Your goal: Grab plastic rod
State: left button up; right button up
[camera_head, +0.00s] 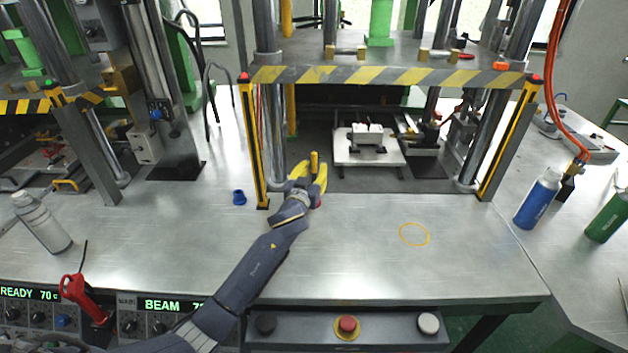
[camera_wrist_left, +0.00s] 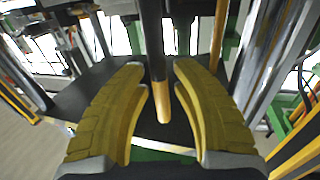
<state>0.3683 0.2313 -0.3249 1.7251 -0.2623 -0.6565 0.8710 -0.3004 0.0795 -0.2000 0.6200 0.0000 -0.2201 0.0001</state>
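A short orange-yellow rod (camera_head: 314,161), which looks like the plastic rod, stands upright at the front opening of the press. My left gripper (camera_head: 309,172) has yellow fingers and is at the rod. In the left wrist view, the two fingers (camera_wrist_left: 157,85) are spread, with gaps on both sides of the rod (camera_wrist_left: 161,100). There the rod shows an orange-yellow lower part, with a dark length above it. I cannot tell whether that dark part belongs to the rod. My right gripper is not in view.
The press's striped crossbar (camera_head: 390,77) is above and behind the gripper, with a yellow-edged post (camera_head: 252,140) just left. A white plate (camera_head: 350,155) sits inside. A blue cap (camera_head: 239,197) is left. Blue (camera_head: 539,198) and green bottles (camera_head: 608,217) stand right. The front tabletop is mostly clear.

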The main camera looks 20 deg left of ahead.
pick_arm(q)
grip_shut()
jog(key=shift+r, duration=0.1)
